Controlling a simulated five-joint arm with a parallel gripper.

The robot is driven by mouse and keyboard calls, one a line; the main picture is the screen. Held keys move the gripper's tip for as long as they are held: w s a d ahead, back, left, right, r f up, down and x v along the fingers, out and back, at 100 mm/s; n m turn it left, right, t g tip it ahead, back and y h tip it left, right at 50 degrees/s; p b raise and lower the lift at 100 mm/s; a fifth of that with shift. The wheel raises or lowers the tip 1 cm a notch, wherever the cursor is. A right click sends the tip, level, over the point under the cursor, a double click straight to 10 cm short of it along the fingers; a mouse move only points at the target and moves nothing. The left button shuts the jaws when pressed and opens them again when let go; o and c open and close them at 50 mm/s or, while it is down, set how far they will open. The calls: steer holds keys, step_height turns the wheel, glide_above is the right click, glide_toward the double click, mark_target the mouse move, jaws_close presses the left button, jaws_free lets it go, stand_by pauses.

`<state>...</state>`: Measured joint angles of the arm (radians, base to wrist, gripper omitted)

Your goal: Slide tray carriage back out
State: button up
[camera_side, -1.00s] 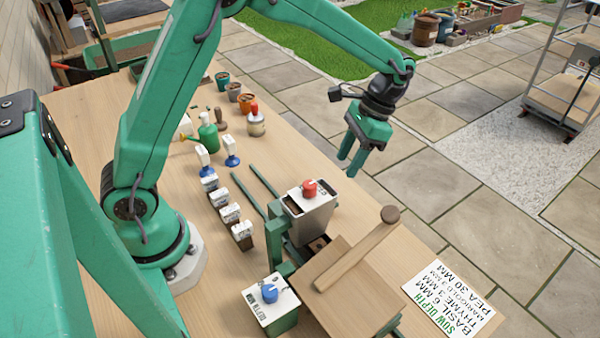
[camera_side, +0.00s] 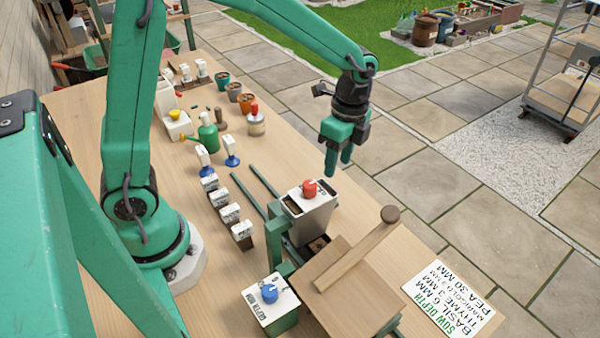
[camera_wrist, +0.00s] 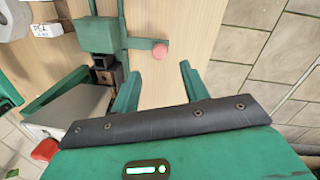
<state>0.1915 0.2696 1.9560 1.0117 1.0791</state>
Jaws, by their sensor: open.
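The tray carriage is mostly hidden in the side view; a small brown part (camera_side: 318,243) shows beneath the grey hopper (camera_side: 312,216) with a red knob. Dark square cells (camera_wrist: 104,66) show beside the hopper (camera_wrist: 72,108) in the wrist view. Green rails (camera_side: 262,179) extend up-left from the hopper. A pinkish-red round knob (camera_wrist: 160,50) sits at the end of a green bar in the wrist view. My gripper (camera_side: 338,172) is open and empty in the air above the hopper's far side; its fingers (camera_wrist: 160,78) are apart, with bare table between them.
A wooden board (camera_side: 350,298) with a round-headed wooden handle (camera_side: 350,255) across it is at the front. A blue-knobbed depth box (camera_side: 270,303), labelled blocks (camera_side: 230,212), a green watering can (camera_side: 207,135) and a sowing card (camera_side: 450,297) stand around. The table's right edge is close.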

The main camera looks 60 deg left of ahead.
steer(key=shift+s+a+m, duration=0.1)
steer(key=shift+s+m, duration=0.15)
steer(key=shift+m, duration=0.55)
steer(key=shift+s+f, duration=0.2)
steer(key=shift+f, duration=3.7)
steer(key=shift+c, duration=0.3)
jaws_close()
